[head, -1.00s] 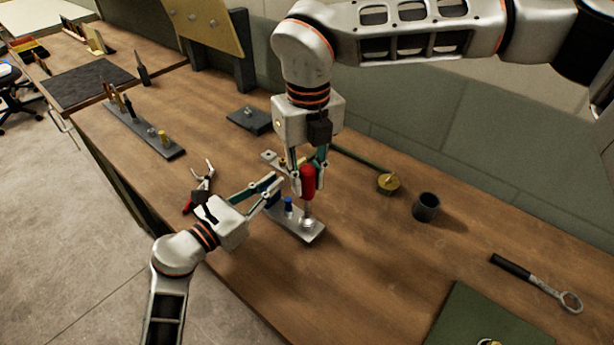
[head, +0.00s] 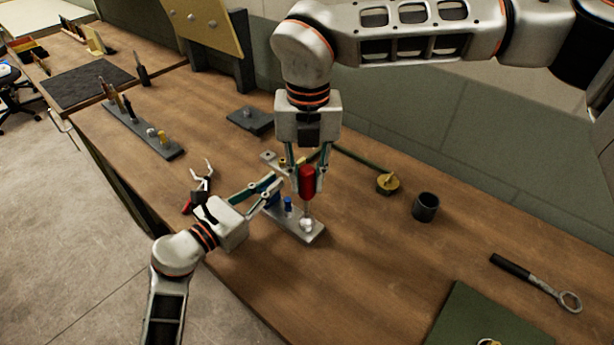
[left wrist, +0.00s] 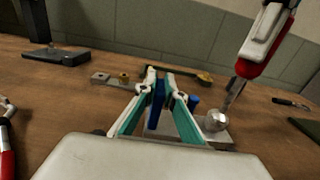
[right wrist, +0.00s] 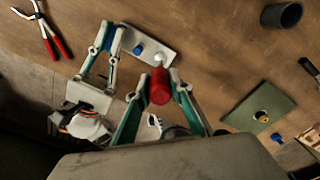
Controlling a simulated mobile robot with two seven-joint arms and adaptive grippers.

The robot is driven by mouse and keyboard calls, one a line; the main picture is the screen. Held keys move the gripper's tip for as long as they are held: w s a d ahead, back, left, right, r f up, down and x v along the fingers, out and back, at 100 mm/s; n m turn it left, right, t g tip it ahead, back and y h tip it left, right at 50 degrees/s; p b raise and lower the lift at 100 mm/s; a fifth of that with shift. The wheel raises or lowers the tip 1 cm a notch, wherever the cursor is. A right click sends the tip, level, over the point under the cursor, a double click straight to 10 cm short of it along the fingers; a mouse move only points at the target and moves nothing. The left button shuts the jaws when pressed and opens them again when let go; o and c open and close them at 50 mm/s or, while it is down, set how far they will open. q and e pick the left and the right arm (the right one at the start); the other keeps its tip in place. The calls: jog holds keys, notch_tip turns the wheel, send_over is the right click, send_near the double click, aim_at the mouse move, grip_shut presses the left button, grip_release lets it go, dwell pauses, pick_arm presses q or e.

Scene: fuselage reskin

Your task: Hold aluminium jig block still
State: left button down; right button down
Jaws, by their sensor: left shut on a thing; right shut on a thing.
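The aluminium jig block (head: 308,232) is a flat grey plate lying on the bench. A blue peg (head: 288,203) and a round silver fitting (head: 306,224) stand on it. My left gripper (head: 276,183) is shut on a dark blue upright part of the block, which shows between its fingers in the left wrist view (left wrist: 157,100). My right gripper (head: 307,178) is shut on a red-handled screwdriver (right wrist: 160,88). The screwdriver stands upright with its shaft down at the silver fitting; whether the tip is seated cannot be told. The fingers hide part of the block.
Red-handled pliers (head: 203,178) lie left of my left gripper. A dark cup (head: 426,207), a brass piece (head: 388,183) and a ring-ended tool (head: 537,283) lie to the right. A tool rack (head: 140,130) stands farther left. The bench between cup and front edge is clear.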

jog(key=shift+n, duration=0.6)
jog(key=shift+r, duration=0.15)
jog(key=shift+r, duration=0.75)
jog(key=shift+r, duration=0.1)
jog(key=shift+r, duration=2.45)
pick_arm(q)
jog(key=c, duration=2)
grip_release()
jog(key=shift+c, duration=0.2)
